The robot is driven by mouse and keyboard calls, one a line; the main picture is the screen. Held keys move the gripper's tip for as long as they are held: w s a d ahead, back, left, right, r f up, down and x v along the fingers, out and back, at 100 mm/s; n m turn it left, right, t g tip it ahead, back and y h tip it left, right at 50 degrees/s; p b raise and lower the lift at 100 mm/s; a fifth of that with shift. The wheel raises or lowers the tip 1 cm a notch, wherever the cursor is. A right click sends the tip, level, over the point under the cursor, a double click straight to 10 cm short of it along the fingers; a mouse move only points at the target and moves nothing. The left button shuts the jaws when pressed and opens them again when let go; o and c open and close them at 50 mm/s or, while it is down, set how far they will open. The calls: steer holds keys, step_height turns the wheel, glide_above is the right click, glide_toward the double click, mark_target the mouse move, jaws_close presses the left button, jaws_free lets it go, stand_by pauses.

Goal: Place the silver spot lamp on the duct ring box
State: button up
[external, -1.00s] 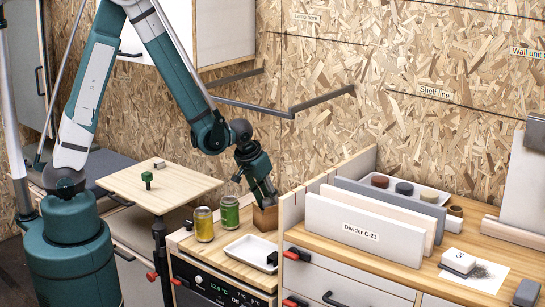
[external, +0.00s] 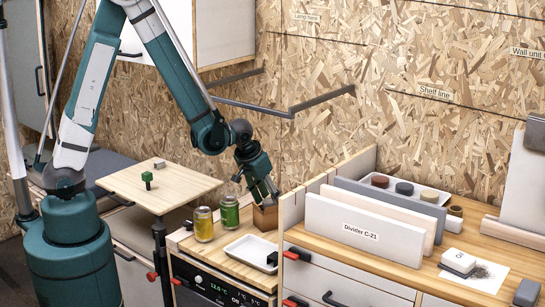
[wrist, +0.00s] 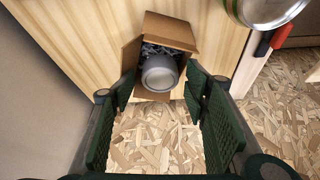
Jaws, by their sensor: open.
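A small open cardboard box (external: 265,217) stands on the wooden counter near the wall, below my gripper (external: 264,198). In the wrist view the box (wrist: 134,53) has its flaps spread and grey crumpled filling inside. A round silver thing, seemingly the spot lamp (wrist: 160,74), rests in the box's opening on the filling. My gripper (wrist: 160,88) is open, with its green-padded fingers apart on the left and right of the lamp. I cannot tell whether either finger touches it. The lamp is not clearly visible in the external view.
A white tray (external: 249,250) lies in front. Upright dividers (external: 352,232) and a wooden side wall (external: 291,215) rise on the right.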

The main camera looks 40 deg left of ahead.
steer(key=shift+v, duration=1.25)
steer(key=s+a+p, duration=0.1)
steer(key=s+p, duration=0.1)
steer(key=s, duration=1)
steer(key=shift+a+r, duration=0.25)
steer(key=shift+a, duration=0.15)
steer(key=a+r+t, duration=0.1)
steer(key=a+r, duration=1.3)
steer(key=r, duration=0.2)
steer(key=s+a+r+n+t, duration=0.1)
steer(key=s+a+r, duration=0.8)
steer(key=a+r, duration=0.1)
steer(key=shift+s+a+n+y, duration=0.3)
steer(key=shift+a+n+y, duration=0.1)
steer(key=shift+a, duration=0.1)
